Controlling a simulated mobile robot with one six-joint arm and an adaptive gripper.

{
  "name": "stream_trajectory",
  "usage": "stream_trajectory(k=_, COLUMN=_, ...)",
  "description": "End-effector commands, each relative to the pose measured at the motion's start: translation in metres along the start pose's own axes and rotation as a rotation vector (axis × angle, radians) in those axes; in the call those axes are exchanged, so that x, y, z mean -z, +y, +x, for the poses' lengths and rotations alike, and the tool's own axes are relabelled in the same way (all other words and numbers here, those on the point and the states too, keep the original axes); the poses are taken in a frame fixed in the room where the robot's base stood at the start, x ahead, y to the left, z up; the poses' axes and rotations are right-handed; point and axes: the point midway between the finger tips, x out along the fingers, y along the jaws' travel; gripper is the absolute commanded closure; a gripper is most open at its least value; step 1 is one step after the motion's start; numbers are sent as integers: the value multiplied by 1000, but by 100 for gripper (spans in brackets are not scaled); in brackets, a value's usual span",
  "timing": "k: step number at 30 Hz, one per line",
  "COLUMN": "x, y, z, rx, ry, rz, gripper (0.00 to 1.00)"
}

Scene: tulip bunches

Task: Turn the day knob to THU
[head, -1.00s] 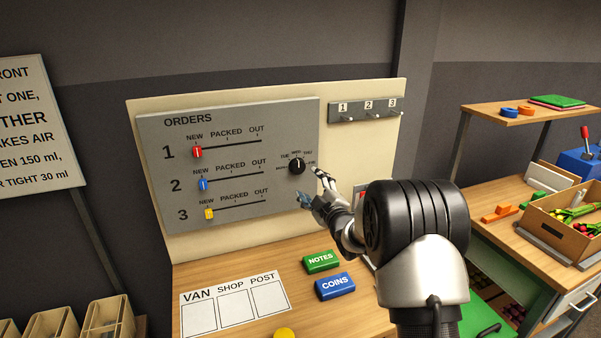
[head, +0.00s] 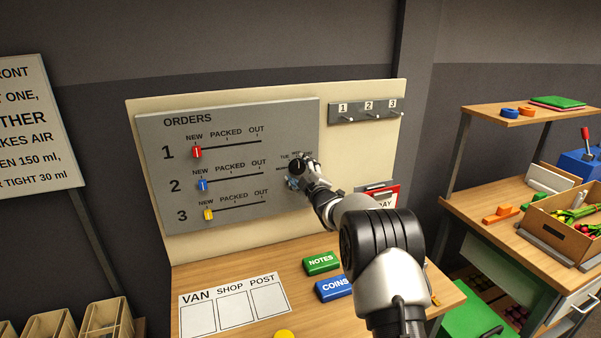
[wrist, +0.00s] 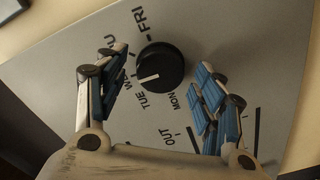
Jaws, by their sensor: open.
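The black day knob (wrist: 162,68) sits on the grey orders panel (wrist: 60,85), ringed by day labels. In the wrist view its white pointer line aims lower left, toward the side with TUE and the W of WED; which one exactly I cannot tell. THU is partly hidden behind my left finger, with only its U showing; FRI and MON are readable. My gripper (wrist: 163,66) is open, with one blue-padded finger on each side of the knob and gaps visible. In the head view my gripper (head: 304,178) covers the lower part of the knob (head: 297,166).
Red (head: 197,152), blue (head: 203,185) and yellow (head: 208,214) sliders stand at NEW left of the knob. Numbered hooks (head: 371,115) are at upper right. A red-framed card (head: 385,196) is behind my arm. NOTES (head: 321,263) and COINS (head: 333,288) blocks lie on the bench below.

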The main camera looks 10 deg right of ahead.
Motion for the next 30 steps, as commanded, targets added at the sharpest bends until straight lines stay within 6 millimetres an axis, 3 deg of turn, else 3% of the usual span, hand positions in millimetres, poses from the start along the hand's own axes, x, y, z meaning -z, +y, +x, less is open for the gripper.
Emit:
stream_trajectory(k=2, x=0, y=0, z=0, rx=0, ry=0, rz=0, gripper=38)
stream_trajectory(k=21, x=0, y=0, z=0, rx=0, ry=0, rz=0, gripper=80)
stream_trajectory(k=30, x=0, y=0, z=0, rx=0, ry=0, rz=32, gripper=82)
